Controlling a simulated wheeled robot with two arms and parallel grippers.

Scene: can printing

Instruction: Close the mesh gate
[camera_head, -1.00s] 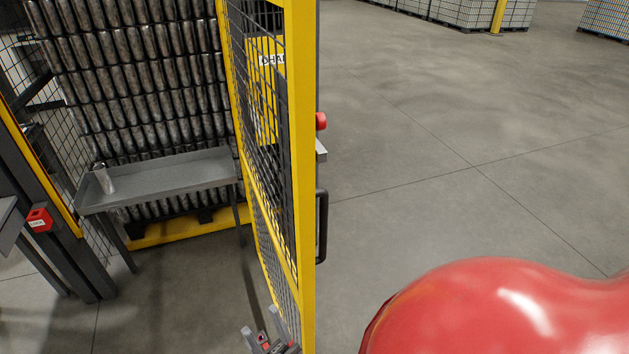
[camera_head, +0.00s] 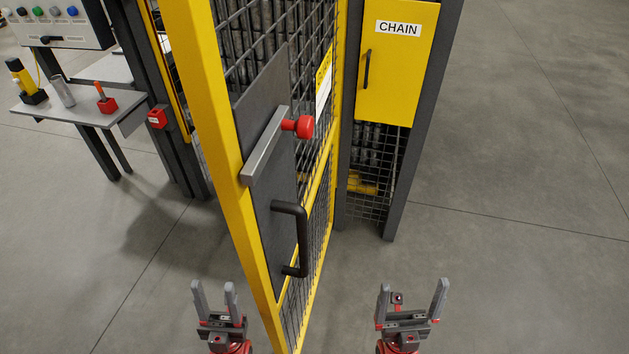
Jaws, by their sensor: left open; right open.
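The mesh gate (camera_head: 216,130) stands open, its yellow frame swung out toward me. It has a dark plate with a black handle (camera_head: 303,240), and a grey latch bar (camera_head: 264,147) with a red knob (camera_head: 304,127). A dark post with a red block (camera_head: 157,117) stands to the left, apart from the gate's free edge. My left gripper (camera_head: 215,299) is open and empty, left of the gate's lower edge. My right gripper (camera_head: 412,300) is open and empty, right of the gate, below and to the right of the handle. Neither gripper touches the gate.
A yellow cabinet marked CHAIN (camera_head: 397,62) is beside the gate's hinge side. A small table (camera_head: 78,112) with a can and tools stands at the left, under a control panel (camera_head: 62,30) with coloured buttons. The floor at the right is clear.

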